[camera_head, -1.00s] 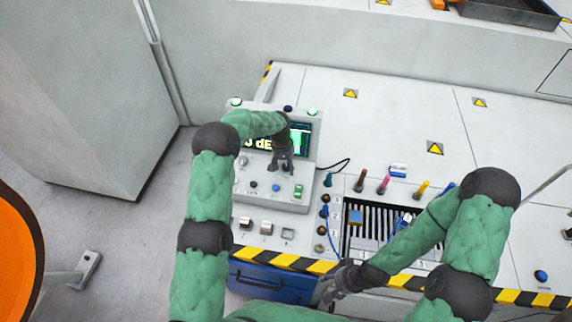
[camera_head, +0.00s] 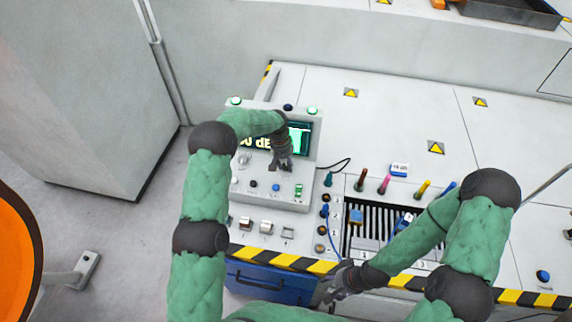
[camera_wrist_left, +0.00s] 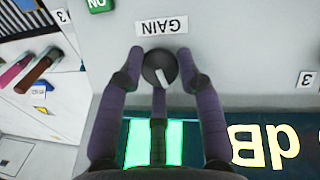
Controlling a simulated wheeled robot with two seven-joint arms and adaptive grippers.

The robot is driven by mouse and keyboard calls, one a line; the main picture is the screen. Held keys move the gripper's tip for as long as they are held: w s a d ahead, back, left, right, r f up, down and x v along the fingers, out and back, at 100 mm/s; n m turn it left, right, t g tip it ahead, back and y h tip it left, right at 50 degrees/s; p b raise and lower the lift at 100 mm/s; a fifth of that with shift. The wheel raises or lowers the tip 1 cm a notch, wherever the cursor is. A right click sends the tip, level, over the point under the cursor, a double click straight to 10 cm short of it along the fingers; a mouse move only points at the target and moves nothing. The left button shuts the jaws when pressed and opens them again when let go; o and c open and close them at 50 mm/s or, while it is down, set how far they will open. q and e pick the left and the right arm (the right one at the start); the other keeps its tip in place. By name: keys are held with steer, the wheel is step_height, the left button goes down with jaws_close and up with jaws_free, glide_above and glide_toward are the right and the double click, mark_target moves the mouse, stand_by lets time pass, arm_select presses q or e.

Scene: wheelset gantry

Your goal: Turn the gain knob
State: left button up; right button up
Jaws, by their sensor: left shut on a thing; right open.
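In the head view my left gripper (camera_head: 280,163) reaches down onto the front of the grey console (camera_head: 262,202) and hides the knob. The lit screen (camera_head: 300,138) shows green bars and yellow dB text. My right gripper (camera_head: 338,284) is open and empty in front of the bench's striped edge.
Another knob (camera_head: 244,160), small buttons and a green switch (camera_head: 298,190) are on the console near my left gripper. Coloured-handled tools (camera_head: 384,184) stand right of it, beside a slotted black area. A blue drawer (camera_head: 268,283) is under the striped edge.

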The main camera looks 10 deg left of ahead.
arm_select(q)
steer(key=o, duration=1.2)
steer(key=shift+c, duration=0.2)
steer(key=shift+r, duration=0.5)
step_height(320, 180, up, 11)
steer(key=a, duration=0.1)
steer(key=shift+s+a, duration=0.25)
steer(key=shift+f, duration=0.15)
